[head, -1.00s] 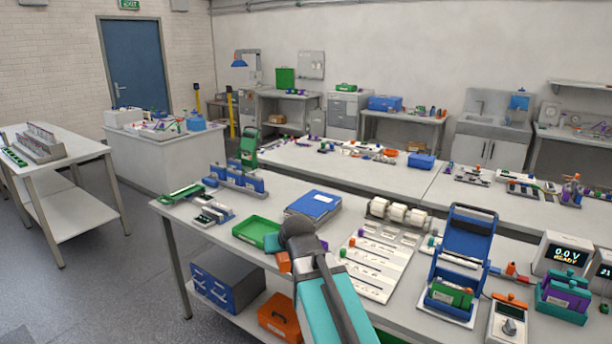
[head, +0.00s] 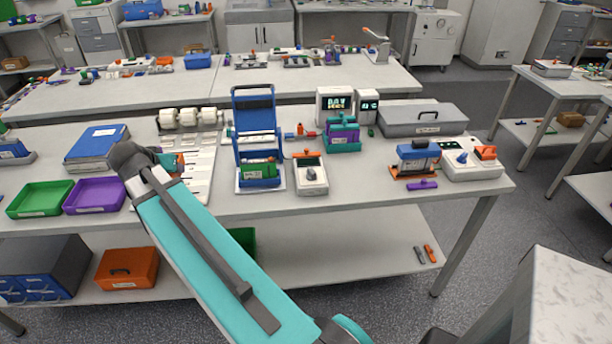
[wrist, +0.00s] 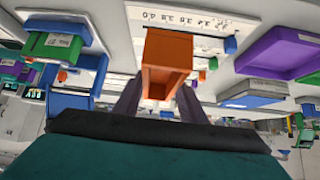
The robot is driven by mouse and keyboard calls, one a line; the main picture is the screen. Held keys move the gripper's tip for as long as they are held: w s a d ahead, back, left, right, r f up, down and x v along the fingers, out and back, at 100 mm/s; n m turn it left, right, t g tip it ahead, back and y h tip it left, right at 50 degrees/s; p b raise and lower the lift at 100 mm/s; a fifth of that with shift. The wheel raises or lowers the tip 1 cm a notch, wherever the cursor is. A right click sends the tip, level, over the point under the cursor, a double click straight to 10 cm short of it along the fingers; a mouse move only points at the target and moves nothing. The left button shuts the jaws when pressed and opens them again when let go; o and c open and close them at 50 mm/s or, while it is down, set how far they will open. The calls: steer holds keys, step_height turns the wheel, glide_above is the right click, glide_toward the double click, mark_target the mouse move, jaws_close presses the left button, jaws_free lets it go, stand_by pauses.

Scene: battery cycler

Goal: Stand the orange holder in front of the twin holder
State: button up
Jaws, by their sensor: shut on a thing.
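The orange holder (wrist: 167,52) is an open box gripped between my gripper's fingers (wrist: 158,105) in the wrist view. In the head view my gripper (head: 168,166) hovers over the left-middle of the table, and only a small orange part of the holder (head: 180,160) shows behind my arm. A teal holder (head: 342,147) with purple and green packs in it stands upright right of centre, in front of the display boxes. It looks like the twin holder, but I cannot be sure. The orange holder is well to its left.
A blue stand with a green pack (head: 258,172) and a grey meter (head: 312,178) stand between my gripper and the teal holder. Purple (head: 94,197) and green (head: 40,199) trays lie left. Clear tabletop (head: 360,185) lies in front of the teal holder.

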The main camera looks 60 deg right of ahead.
steer(key=s+d+m+g, duration=0.3)
steer(key=s+d, duration=0.3)
steer(key=d, duration=0.2)
steer(key=s+d+m+g+b, duration=0.1)
steer(key=s+d+m+g, duration=0.2)
steer(key=d, duration=0.6)
steer(key=s+d+m+g+h+b, duration=0.1)
steer(key=s+d+m+g, duration=0.2)
steer(key=s+d+m, duration=0.3)
steer(key=shift+s+d, duration=0.7)
steer(key=shift+s, duration=0.25)
steer(key=shift+s+d, duration=0.7)
steer(key=shift+s, duration=0.25)
steer(key=s+d+m+g+y+b, duration=0.1)
steer(key=s+d+m, duration=0.1)
steer(key=s+d, duration=0.3)
steer(key=s+d+f+m+g+b, duration=0.1)
steer(key=s+d, duration=0.4)
steer(key=s, duration=0.7)
steer(key=s+d+f+m+g+y, duration=0.1)
steer(key=s+d+m, duration=0.1)
steer(key=s+d, duration=0.3)
steer(key=s, duration=0.3)
steer(key=shift+s+d+m+y+b, duration=0.15)
steer(key=shift+d+m+y+b, duration=0.15)
steer(key=shift+b, duration=0.1)
steer(key=shift+f+p, duration=0.85)
steer(key=shift+f, duration=2.3)
steer(key=shift+f, duration=0.15)
